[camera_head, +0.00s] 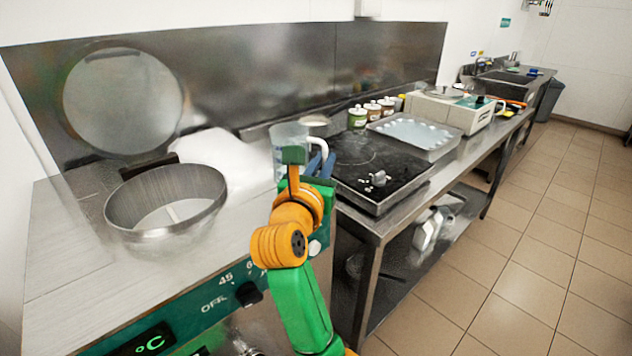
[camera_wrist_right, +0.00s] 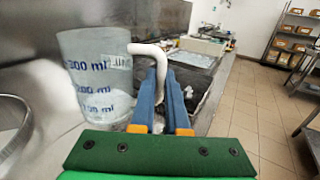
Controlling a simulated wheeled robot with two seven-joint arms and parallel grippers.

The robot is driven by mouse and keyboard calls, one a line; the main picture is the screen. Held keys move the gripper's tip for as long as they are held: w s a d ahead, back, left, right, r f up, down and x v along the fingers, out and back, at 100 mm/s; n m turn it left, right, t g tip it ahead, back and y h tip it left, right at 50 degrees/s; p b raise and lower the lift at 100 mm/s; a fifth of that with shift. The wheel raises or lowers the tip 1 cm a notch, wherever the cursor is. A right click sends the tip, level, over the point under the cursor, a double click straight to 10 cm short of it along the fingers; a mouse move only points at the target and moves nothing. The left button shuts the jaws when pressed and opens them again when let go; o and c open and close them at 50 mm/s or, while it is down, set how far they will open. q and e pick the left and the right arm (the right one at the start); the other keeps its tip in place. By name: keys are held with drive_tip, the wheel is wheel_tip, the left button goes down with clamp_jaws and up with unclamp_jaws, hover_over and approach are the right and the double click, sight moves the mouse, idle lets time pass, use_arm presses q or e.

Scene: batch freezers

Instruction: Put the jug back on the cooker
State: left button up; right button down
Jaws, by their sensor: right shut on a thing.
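The jug (camera_head: 287,136) is clear plastic with blue volume markings and a pale handle (camera_head: 318,146). It looks upright, at the left edge of the cooker in the head view; I cannot tell whether its base touches anything. My right gripper (camera_head: 320,163) is shut on the jug's handle. In the right wrist view the jug (camera_wrist_right: 93,75) stands left of the blue fingers (camera_wrist_right: 165,98), with the handle between them. The cooker (camera_head: 362,158) is a flat black-topped unit on the steel table, with small pale items on its top. My left gripper is not in view.
A beige appliance (camera_head: 455,110) stands farther along. The tiled floor at right is clear.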

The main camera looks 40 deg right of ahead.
drive_tip(key=w+f, duration=0.2)
drive_tip(key=f, duration=0.1)
drive_tip(key=shift+w+d+f, duration=0.3)
drive_tip(key=shift+w+d, duration=0.05)
wheel_tip(320, 180, down, 2)
drive_tip(key=shift+a+f+p, duration=0.1)
drive_tip(key=shift+f+p, duration=0.1)
drive_tip(key=shift+p, duration=0.1)
drive_tip(key=shift+f, duration=0.35)
drive_tip(key=c, duration=0.9)
unclamp_jaws()
